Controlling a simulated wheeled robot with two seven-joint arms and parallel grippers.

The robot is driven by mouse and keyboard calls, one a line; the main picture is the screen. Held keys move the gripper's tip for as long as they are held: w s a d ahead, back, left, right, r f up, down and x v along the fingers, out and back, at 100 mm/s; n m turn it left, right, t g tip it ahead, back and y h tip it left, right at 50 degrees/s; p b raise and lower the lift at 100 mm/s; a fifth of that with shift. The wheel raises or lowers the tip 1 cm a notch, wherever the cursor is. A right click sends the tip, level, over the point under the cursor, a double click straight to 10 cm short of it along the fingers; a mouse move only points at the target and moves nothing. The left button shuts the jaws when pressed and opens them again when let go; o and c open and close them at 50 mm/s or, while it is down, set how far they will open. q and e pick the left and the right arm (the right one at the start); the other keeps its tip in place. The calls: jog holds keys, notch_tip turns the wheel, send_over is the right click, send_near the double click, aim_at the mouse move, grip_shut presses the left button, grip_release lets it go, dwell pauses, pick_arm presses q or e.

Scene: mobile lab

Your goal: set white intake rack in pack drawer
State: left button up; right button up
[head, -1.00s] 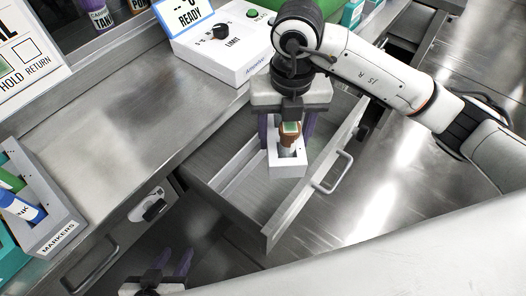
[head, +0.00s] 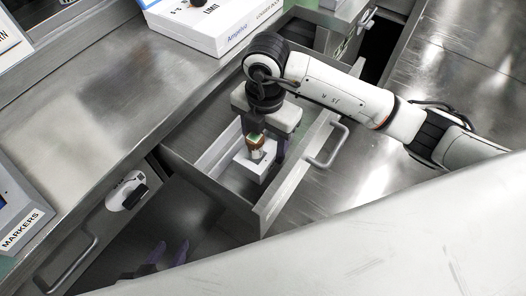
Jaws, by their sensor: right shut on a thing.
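The white intake rack (head: 250,168) is a small white block-like holder inside the open drawer (head: 205,186). My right gripper (head: 261,152) reaches down into the drawer and is shut on the rack, a finger on either side. I cannot tell whether the rack touches the drawer floor. My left gripper (head: 158,258) is low at the bottom left, apart from the drawer; its purple fingers look spread and empty.
The drawer front with its handle (head: 328,146) stands to the right of the rack. A white device (head: 205,22) sits on the steel counter (head: 90,110). A markers holder (head: 22,215) is at the left. Most of the counter is clear.

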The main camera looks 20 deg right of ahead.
jog(key=shift+f+b, duration=0.4)
jog(key=shift+f, duration=2.25)
jog(key=shift+f, duration=0.15)
jog(key=o, duration=1.2)
notch_tip(320, 180, up, 12)
jog(key=shift+r+p, duration=0.2)
jog(key=shift+p, duration=0.85)
